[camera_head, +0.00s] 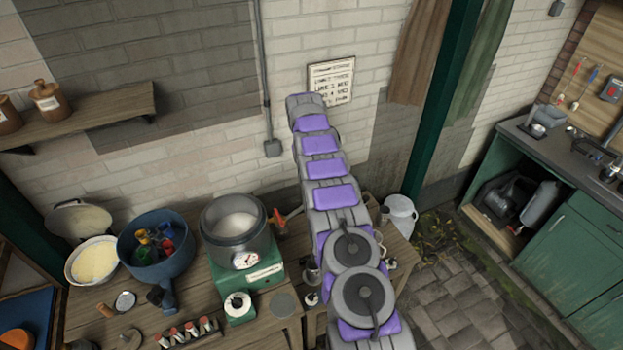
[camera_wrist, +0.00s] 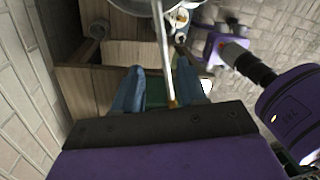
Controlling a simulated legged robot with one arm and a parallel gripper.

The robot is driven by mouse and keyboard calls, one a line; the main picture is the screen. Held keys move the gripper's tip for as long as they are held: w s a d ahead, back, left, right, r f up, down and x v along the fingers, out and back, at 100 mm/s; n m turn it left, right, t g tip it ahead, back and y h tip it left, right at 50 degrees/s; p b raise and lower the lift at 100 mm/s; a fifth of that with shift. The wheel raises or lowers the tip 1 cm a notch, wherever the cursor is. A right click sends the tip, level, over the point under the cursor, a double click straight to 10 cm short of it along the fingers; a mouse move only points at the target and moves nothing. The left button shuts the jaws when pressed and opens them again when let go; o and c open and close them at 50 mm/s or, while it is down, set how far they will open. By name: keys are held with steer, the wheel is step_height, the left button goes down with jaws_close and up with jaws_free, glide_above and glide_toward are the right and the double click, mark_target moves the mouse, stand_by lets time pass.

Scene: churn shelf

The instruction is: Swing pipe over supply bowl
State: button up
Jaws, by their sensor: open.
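In the wrist view my gripper (camera_wrist: 160,88) is open, with its two blue fingers apart. A thin pale pipe (camera_wrist: 162,50) with a brass-coloured tip runs between the fingers; I cannot tell whether either finger touches it. Part of a round metal rim shows at the top of that view. In the head view a grey metal bowl (camera_head: 236,226) sits on a green scale with a dial. A blue bowl (camera_head: 150,262) with coloured pieces stands left of it. Which one is the supply bowl is not clear.
A pale bowl (camera_head: 92,262) of yellowish contents stands at the left of the wooden table. A rack of small red-topped bottles (camera_head: 186,332) lies at the front. A white jug (camera_head: 400,214) stands right of the arm. The brick wall is close behind the table.

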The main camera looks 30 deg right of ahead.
step_height(320, 180, up, 8)
steer(key=w+p, duration=0.1)
steer(key=p, duration=1.1)
steer(key=shift+w+r, duration=0.15)
steer(key=shift+a, duration=0.1)
steer(key=shift+a, duration=0.1)
steer(key=s+a+r+m+b, duration=0.6)
steer(key=a+r+b, duration=0.2)
steer(key=a+b, duration=0.1)
steer(key=s+a+r+m+b, duration=0.2)
steer(key=s+a+m+b, duration=0.35)
steer(key=s, duration=0.65)
steer(key=s+a+f+m+b, duration=0.3)
steer(key=s+f+b, duration=0.1)
steer(key=s, duration=0.7)
steer(key=s+a+f+m+b, duration=0.3)
steer(key=s+f+b, duration=0.1)
steer(key=s, duration=0.8)
steer(key=s+a+f+m+b, duration=0.3)
steer(key=s+f, duration=0.3)
steer(key=s, duration=0.5)
steer(key=shift+s+f+m+b, duration=0.25)
steer(key=shift+m+b, duration=0.1)
steer(key=shift+b, duration=0.55)
